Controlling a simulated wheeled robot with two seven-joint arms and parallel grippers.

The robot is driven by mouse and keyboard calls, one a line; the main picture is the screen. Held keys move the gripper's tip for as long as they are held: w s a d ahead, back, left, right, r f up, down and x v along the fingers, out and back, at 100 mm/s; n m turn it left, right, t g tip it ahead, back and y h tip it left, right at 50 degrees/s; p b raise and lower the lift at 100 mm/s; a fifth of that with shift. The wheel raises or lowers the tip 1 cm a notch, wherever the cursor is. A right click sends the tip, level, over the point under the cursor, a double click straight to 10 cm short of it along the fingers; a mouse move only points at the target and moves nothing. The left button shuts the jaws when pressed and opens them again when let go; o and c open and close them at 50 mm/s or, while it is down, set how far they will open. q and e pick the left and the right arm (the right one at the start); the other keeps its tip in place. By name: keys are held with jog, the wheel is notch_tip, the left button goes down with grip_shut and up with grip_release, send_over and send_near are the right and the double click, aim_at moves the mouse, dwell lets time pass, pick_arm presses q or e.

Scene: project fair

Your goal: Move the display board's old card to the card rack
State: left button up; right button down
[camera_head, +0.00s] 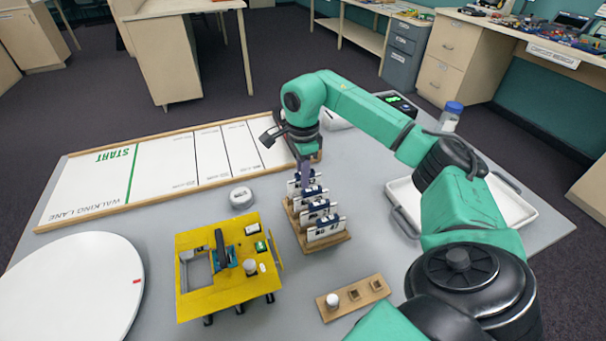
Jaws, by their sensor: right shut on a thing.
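The wooden card rack (334,242) stands mid-table, holding several white cards (326,229) with dark bands, upright in a row. My right gripper (304,176) reaches down over the rack's far end. It is shut on a card there, mostly hidden by the fingers and the cards in front; I cannot tell whether that card is fully seated in the rack. I cannot make out a display board for certain. My left gripper is not in view.
The walking lane board (100,185) lies behind. A small wooden block with sockets (330,313) is in front, a white tray (520,212) at right.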

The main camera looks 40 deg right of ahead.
jog(key=shift+f, duration=0.6)
dwell(0.9)
jog(key=c, duration=0.8)
grip_release()
jog(key=shift+o, duration=0.2)
jog(key=shift+r+p, duration=3.6)
jog(key=shift+r, duration=0.2)
jog(key=shift+f, duration=0.1)
